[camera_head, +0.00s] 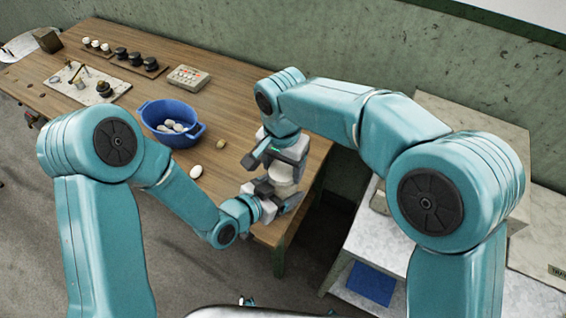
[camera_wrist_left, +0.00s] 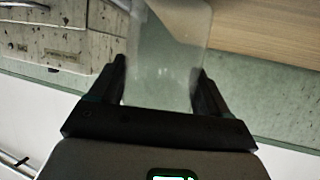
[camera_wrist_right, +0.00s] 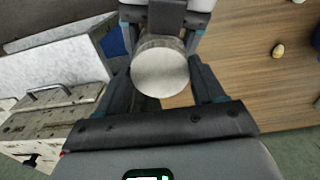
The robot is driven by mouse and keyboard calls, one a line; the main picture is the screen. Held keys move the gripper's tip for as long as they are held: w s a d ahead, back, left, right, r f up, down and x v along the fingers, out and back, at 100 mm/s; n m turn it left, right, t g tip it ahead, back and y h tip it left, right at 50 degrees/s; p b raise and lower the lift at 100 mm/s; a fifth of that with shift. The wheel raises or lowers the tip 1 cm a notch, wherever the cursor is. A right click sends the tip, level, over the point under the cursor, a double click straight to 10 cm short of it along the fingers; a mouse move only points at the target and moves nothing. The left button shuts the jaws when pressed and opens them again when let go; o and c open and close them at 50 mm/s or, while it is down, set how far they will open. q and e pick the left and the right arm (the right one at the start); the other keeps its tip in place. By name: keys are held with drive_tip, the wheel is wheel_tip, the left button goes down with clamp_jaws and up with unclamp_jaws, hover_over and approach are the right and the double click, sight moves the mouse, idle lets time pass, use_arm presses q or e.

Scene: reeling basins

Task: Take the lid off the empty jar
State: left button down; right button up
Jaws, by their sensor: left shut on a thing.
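The jar (camera_wrist_left: 165,65) is clear glass and looks empty in the left wrist view. The round, pale metallic lid (camera_wrist_right: 160,72) is on top of the jar. My right gripper (camera_wrist_right: 165,85) is above it with its fingers apart on either side of the lid. It looks open; I see no clear grip on the lid.
The wooden table (camera_head: 130,85) carries a blue basin (camera_head: 172,122) of white cocoons, and two loose cocoons lie nearby. Small pots, a pale board (camera_head: 90,84) and a button box (camera_head: 188,77) are farther back. A pale cabinet (camera_head: 375,245) stands at the right.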

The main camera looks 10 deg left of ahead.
drive_tip(key=c, duration=0.4)
drive_tip(key=n, duration=0.3)
drive_tip(key=o, duration=1.1)
drive_tip(key=shift+o, duration=0.2)
